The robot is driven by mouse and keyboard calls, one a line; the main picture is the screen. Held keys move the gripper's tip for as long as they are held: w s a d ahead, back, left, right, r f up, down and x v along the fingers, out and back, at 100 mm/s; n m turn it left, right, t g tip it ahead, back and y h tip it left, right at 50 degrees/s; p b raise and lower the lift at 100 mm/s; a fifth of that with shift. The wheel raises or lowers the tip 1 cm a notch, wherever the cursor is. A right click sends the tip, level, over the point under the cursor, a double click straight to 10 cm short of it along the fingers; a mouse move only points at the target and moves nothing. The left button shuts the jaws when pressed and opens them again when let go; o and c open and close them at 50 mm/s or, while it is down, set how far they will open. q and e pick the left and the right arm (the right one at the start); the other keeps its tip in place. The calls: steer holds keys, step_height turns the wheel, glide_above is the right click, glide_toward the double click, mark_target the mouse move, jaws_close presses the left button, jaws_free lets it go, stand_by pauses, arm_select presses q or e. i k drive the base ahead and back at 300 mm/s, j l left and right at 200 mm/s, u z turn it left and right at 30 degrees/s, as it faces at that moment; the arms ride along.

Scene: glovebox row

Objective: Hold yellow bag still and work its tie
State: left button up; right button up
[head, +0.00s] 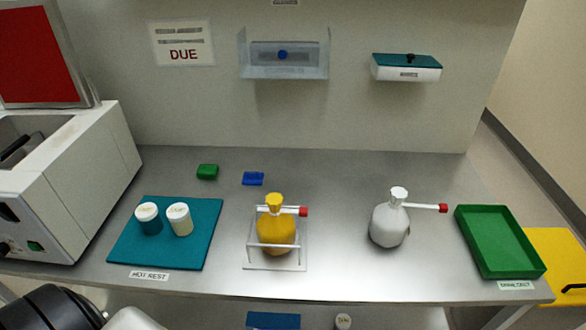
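The yellow bag (275,232) stands upright in a clear rack (262,262) near the middle of the worktop. Its narrow neck is gathered under a yellow top. Its tie (290,210), a white bar with a red end, lies across the neck and points right. The rack's front bar crosses the lower part of the bag. Neither of my grippers shows in the head view, and nothing is touching the bag apart from its rack.
A white bag (388,226) with a similar tie stands to the right, beside a green tray (502,270). A teal mat (190,255) with two lidded jars lies left. A white machine (75,180) fills the left end. Small green (207,172) and blue (253,179) blocks lie behind.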

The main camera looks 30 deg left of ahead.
mark_target(302, 211)
steer(key=j+u, duration=0.1)
steer(key=u, duration=0.35)
steer(key=j+u, duration=0.15)
steer(key=u, duration=0.3)
